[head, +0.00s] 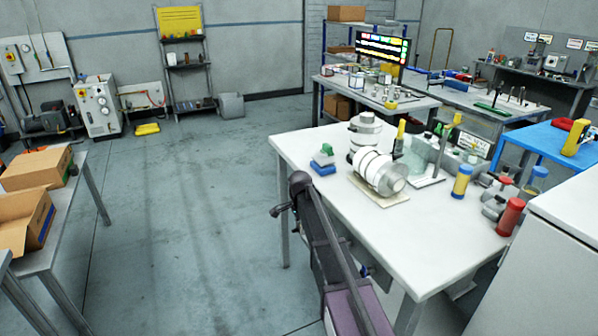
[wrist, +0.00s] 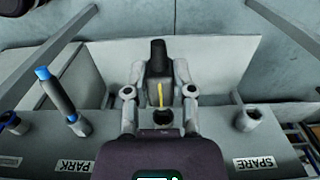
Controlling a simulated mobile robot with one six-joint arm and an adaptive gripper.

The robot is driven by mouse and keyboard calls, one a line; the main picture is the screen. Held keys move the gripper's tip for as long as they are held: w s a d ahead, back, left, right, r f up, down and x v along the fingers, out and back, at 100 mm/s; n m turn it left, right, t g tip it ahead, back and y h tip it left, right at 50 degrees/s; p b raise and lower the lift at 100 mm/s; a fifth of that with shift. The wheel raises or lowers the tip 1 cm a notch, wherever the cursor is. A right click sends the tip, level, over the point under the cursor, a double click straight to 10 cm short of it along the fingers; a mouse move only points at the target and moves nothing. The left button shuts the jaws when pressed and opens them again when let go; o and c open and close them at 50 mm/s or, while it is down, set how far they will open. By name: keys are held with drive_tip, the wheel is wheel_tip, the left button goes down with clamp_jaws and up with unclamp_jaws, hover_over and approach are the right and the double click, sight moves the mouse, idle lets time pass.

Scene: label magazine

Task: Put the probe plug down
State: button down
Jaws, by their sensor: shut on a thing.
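In the wrist view, my gripper (wrist: 160,80) is shut on a black block-like piece with a yellow stripe, which looks like the probe plug (wrist: 158,52). One finger is on each side of it. A dark round opening (wrist: 163,117) shows just below the plug in the picture; I cannot tell whether the two touch. On the grey ledge (wrist: 215,130), a socket at the right stands near the SPARE label (wrist: 254,163); this spare socket (wrist: 247,117) looks empty. Near the PARK label (wrist: 75,166), a dark rod with a blue top (wrist: 55,95) leans from a holder.
A blue ring (wrist: 10,120) sits at the ledge's left end. In the head view, a white table (head: 300,150) carries metal canisters (head: 378,172), a blue-and-green block (head: 323,160) and several small bottles. Open floor (head: 170,220) lies to its left.

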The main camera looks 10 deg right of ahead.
wheel_tip(320, 180, up, 28)
drive_tip(key=p, duration=2.8)
drive_tip(key=shift+r, duration=0.2)
drive_tip(key=shift+s, duration=0.1)
